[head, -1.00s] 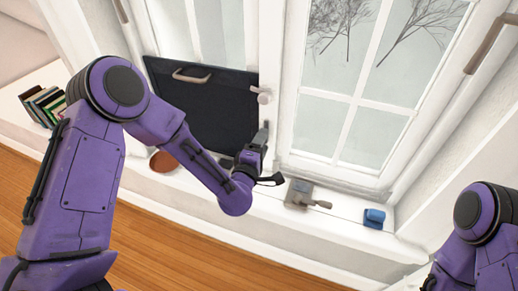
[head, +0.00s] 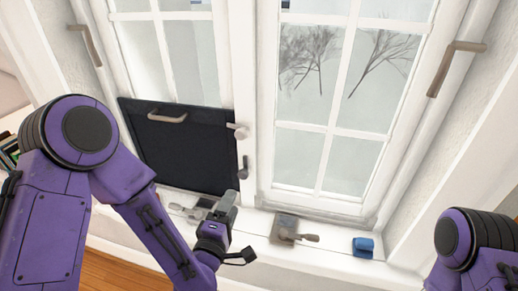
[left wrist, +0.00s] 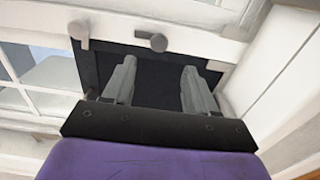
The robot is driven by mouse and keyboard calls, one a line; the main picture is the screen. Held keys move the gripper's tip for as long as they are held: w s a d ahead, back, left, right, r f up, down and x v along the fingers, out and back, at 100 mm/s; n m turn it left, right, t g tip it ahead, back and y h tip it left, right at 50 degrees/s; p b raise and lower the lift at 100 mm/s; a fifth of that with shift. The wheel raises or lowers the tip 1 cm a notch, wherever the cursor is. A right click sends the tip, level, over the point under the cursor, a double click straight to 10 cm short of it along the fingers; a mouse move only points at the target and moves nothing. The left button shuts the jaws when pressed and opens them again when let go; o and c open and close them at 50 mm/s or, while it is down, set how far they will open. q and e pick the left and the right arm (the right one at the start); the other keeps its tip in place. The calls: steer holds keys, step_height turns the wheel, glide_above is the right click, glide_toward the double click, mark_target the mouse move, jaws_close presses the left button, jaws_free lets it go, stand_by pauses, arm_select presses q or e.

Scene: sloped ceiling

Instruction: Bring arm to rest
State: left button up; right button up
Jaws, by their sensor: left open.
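My left arm (head: 150,215) is purple and reaches in from the left, bent at the elbow. My left gripper (head: 226,203) is in front of the window sill, below the dark panel (head: 185,150). In the left wrist view the two grey fingers of the left gripper (left wrist: 154,84) stand apart with nothing between them. The dark panel fills the space behind them there. My right arm (head: 468,245) shows only in part at the lower right, and its gripper is out of the picture.
The sill (head: 335,255) holds a grey block with a handle (head: 285,228) and a blue object (head: 363,247). White windows (head: 335,125) with handles stand behind. Books (head: 9,150) show at the far left edge. Room is free in front of the sill.

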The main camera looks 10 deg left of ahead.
arm_select(q)
steer(key=s+a+f+m+g+p, duration=0.1)
steer(key=s+a+f+m+g, duration=0.1)
steer(key=s+f+m+g, duration=0.3)
steer(key=s+a+f+m+g+p, duration=0.1)
steer(key=a+f+m+g, duration=0.15)
steer(key=f, duration=0.45)
steer(key=s+a+f+m+g+y+p, duration=0.1)
steer(key=s+a+f+g+y+p, duration=0.1)
steer(key=s, duration=0.8)
steer(key=s+a+f+m+g+y+p, duration=0.2)
steer(key=s+a+f+g, duration=0.3)
steer(key=s, duration=0.4)
step_height(320, 180, down, 2)
steer(key=shift+s+a+f+p, duration=0.1)
steer(key=shift+s+a+p, duration=0.3)
steer(key=shift+a, duration=0.45)
steer(key=shift+w, duration=0.1)
